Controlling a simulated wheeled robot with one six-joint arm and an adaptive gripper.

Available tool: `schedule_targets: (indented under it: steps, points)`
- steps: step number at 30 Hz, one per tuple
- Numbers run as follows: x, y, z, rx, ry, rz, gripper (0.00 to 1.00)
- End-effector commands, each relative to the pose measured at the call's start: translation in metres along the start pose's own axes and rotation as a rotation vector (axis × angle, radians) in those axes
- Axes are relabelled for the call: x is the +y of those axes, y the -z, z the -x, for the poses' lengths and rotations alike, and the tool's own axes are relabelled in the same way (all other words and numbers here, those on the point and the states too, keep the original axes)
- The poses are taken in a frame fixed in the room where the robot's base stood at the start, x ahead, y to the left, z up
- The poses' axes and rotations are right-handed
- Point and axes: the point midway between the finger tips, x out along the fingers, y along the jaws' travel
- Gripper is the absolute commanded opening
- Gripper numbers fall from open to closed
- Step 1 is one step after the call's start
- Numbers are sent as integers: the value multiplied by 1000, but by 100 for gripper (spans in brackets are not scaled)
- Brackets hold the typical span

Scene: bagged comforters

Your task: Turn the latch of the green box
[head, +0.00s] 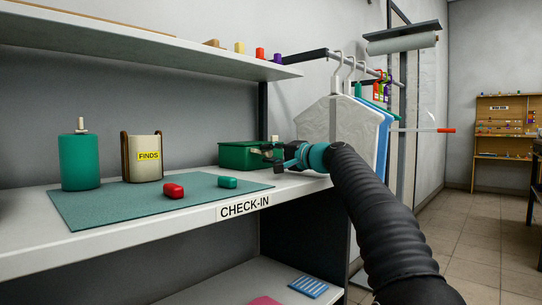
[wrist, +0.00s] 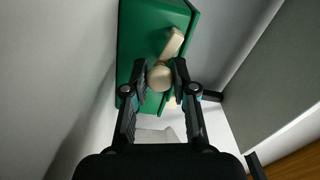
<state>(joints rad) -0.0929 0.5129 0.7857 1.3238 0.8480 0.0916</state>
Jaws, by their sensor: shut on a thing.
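The green box (head: 238,155) stands on the check-in counter, behind the right end of the teal mat. In the wrist view the green box (wrist: 143,28) fills the upper middle. Its latch (wrist: 174,43) is cream, with a round hub and a bar slanting up to the right. My gripper (head: 272,153) is at the box's right front. In the wrist view my gripper (wrist: 160,68) has one finger on each side of the latch hub and is shut on it. In the head view my gripper hides most of the latch.
A green canister (head: 80,161) stands at left. Bagged garments (head: 335,125) hang just right of the box. A shelf (head: 130,38) runs above.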

Motion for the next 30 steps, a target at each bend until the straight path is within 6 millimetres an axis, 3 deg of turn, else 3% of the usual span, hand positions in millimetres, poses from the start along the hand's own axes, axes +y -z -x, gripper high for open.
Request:
schedule_targets:
  steps: [6,7,9,22,30]
  points:
    - [1,-3,-1,-8,-2,-1,0]
    - [1,-3,-1,-9,-2,-1,34]
    - [1,-2,-1,-8,-2,-2,51]
    - [1,1,7,0,-2,-3,51]
    - [0,0,46,0,-2,-3,51]
